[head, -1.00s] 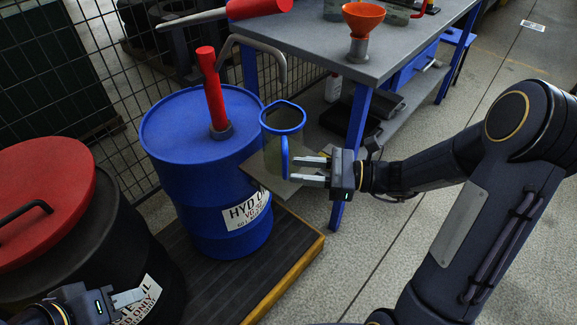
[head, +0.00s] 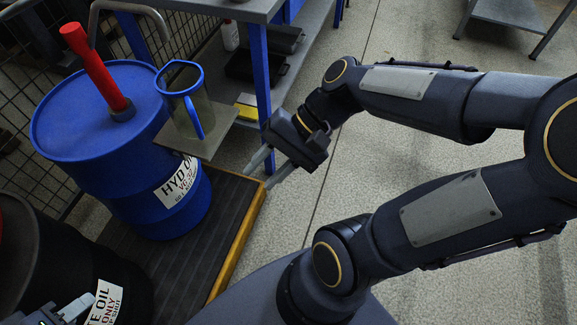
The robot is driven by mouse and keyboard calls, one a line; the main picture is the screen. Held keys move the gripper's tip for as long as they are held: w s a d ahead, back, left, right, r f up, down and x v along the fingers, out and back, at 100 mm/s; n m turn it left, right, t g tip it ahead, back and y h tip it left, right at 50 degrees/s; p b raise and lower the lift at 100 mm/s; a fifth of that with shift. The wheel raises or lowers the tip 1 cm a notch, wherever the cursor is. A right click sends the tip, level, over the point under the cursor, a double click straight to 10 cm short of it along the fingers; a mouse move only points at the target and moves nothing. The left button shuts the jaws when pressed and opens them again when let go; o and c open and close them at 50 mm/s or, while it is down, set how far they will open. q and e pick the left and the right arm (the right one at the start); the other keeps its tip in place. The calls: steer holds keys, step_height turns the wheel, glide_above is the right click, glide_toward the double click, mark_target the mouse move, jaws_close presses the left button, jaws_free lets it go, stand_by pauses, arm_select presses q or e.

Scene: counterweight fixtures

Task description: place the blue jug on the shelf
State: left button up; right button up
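The blue-rimmed jug (head: 187,112) has a see-through body and a blue handle. It stands upright on a small grey shelf plate (head: 222,137) beside the blue drum. My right gripper (head: 264,170) is open and empty, to the right of and below the jug, clear of its handle. My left gripper (head: 75,309) is at the bottom left edge, partly cut off, far from the jug; I cannot tell whether its fingers are apart.
The blue drum (head: 85,120) with a red pump handle (head: 95,70) stands left of the jug. A dark drum (head: 45,245) is at lower left. A workbench leg (head: 258,75) and lower shelf (head: 290,75) stand behind. Open floor (head: 350,130) lies to the right.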

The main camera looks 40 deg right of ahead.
steer(key=s+d+n+t+h, duration=0.1)
steer(key=n+h, duration=0.1)
steer(key=s+d+n+t+h, duration=0.1)
steer(key=n, duration=0.2)
steer(key=s+d+n+t+h, duration=0.1)
steer(key=n+t+h, duration=0.1)
steer(key=shift+d+f+h, duration=0.15)
steer(key=shift+f+h, duration=0.1)
steer(key=shift+h, duration=0.05)
